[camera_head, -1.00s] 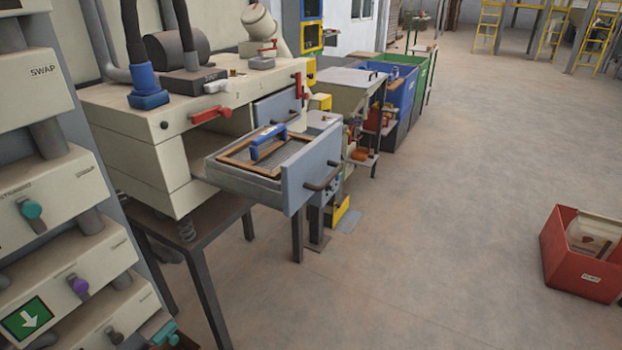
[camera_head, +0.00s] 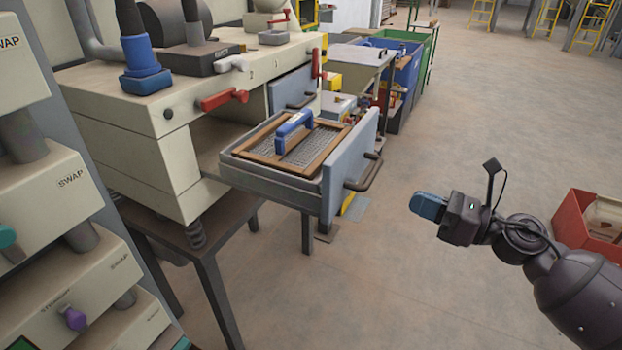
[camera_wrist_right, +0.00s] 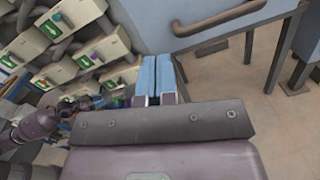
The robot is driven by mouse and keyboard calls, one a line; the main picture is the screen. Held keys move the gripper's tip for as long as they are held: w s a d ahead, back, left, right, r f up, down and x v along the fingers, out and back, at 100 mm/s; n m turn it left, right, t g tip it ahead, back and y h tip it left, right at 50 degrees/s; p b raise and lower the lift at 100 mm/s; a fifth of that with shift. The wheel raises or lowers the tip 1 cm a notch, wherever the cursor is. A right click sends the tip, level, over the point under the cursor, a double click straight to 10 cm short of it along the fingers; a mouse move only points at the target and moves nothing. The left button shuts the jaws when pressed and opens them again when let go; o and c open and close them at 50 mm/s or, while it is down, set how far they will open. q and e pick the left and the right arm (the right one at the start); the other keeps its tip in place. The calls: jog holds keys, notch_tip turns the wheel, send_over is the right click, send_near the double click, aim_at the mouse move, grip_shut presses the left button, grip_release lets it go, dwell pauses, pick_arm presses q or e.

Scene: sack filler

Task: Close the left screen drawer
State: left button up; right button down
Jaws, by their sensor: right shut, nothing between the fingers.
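The left screen drawer (camera_head: 345,172) is pulled well out of the beige machine (camera_head: 130,135). Its grey-blue front carries a dark bar handle (camera_head: 365,172), also seen in the right wrist view (camera_wrist_right: 220,18). A wood-framed mesh screen (camera_head: 305,148) with a blue handle (camera_head: 294,130) lies in it. My right gripper (camera_head: 425,206) is shut and empty, in front of the drawer front and apart from it; its blue fingers (camera_wrist_right: 155,76) point toward the drawer in the right wrist view. My left gripper seems to show small and unclear in that view (camera_wrist_right: 88,103).
A second drawer (camera_head: 290,89) sits behind, with a red lever (camera_head: 222,99) on the machine. Panels marked SWAP (camera_head: 75,185) stand close at left. Blue and green bins (camera_head: 408,70) stand beyond. A red crate (camera_head: 575,215) is at right. The floor between is clear.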

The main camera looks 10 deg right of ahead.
jog(key=n+g, duration=0.1)
jog(key=n, duration=0.1)
jog(key=n+p, duration=0.1)
jog(key=p, duration=0.2)
send_near(338, 185)
jog(key=shift+y, duration=0.3)
jog(key=x, duration=0.7)
jog(key=shift+w+a+f, duration=0.15)
jog(key=shift+a+f, duration=0.05)
jog(key=shift+a, duration=0.05)
pick_arm(q)
jog(key=r, duration=0.3)
jog(key=shift+d, duration=0.2)
